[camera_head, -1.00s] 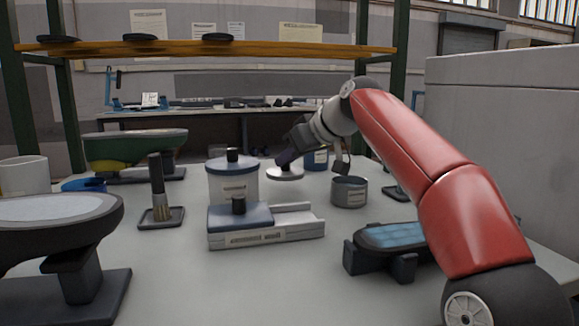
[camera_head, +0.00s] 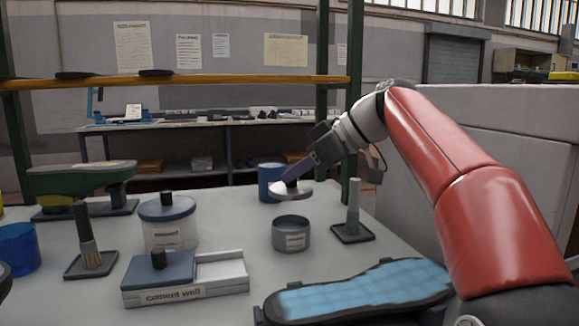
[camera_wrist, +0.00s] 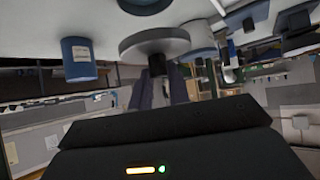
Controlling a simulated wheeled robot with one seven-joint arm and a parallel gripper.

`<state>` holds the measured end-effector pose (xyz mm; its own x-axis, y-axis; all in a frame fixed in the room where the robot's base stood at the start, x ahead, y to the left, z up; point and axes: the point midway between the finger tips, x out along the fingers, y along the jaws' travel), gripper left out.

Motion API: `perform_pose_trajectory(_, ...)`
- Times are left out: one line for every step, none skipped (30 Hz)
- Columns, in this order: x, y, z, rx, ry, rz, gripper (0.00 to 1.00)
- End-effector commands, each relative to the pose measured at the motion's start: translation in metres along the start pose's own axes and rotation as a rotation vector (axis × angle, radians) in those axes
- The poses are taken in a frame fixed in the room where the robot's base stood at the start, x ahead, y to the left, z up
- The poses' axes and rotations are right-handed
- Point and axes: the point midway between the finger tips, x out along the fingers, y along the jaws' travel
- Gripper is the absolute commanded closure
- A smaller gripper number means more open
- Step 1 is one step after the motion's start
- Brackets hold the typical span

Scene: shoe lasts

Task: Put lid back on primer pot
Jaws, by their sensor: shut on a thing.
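The primer pot (camera_head: 291,234) appears to be the open grey round tin on the table, with a label on its front. A flat grey lid (camera_head: 296,193) with a dark knob is held by the knob in my gripper (camera_head: 293,178). In the head view the lid shows just above the pot, apart from it; its exact depth is hard to judge. In the wrist view the lid (camera_wrist: 155,43) hangs from my gripper (camera_wrist: 158,85), whose fingers are shut on the knob.
A blue tin (camera_head: 269,182) stands close behind the lid, left of it. A lidded jar (camera_head: 168,220) and the cement well (camera_head: 186,277) are to the left. A blue sole (camera_head: 360,287) lies in front.

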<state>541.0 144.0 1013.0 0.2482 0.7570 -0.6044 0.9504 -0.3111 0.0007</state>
Motion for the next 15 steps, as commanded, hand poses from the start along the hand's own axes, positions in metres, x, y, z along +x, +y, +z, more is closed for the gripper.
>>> perform_pose_trajectory(0.000,-0.001,0.001,-0.004,0.001,-0.004,1.00)
perform_pose_trajectory(0.000,-0.002,0.002,-0.005,0.001,-0.005,1.00)
perform_pose_trajectory(0.001,-0.002,0.003,-0.005,0.001,-0.006,1.00)
perform_pose_trajectory(0.002,-0.002,0.004,-0.005,0.001,-0.006,1.00)
perform_pose_trajectory(0.003,-0.001,0.006,-0.005,0.001,-0.006,1.00)
perform_pose_trajectory(0.005,-0.001,0.008,-0.004,0.000,-0.005,1.00)
perform_pose_trajectory(0.006,-0.001,0.010,-0.004,0.000,-0.005,1.00)
perform_pose_trajectory(0.008,-0.001,0.011,-0.004,0.000,-0.005,1.00)
perform_pose_trajectory(0.010,-0.001,0.014,-0.004,0.000,-0.005,1.00)
perform_pose_trajectory(0.011,-0.001,0.017,-0.004,0.000,-0.005,1.00)
perform_pose_trajectory(0.013,-0.001,0.019,-0.004,0.000,-0.005,1.00)
perform_pose_trajectory(0.016,-0.001,0.022,-0.003,0.000,-0.005,1.00)
perform_pose_trajectory(0.018,-0.001,0.024,-0.003,0.000,-0.005,1.00)
perform_pose_trajectory(0.019,-0.001,0.027,-0.003,0.000,-0.004,1.00)
perform_pose_trajectory(0.022,-0.001,0.030,-0.003,0.000,-0.004,1.00)
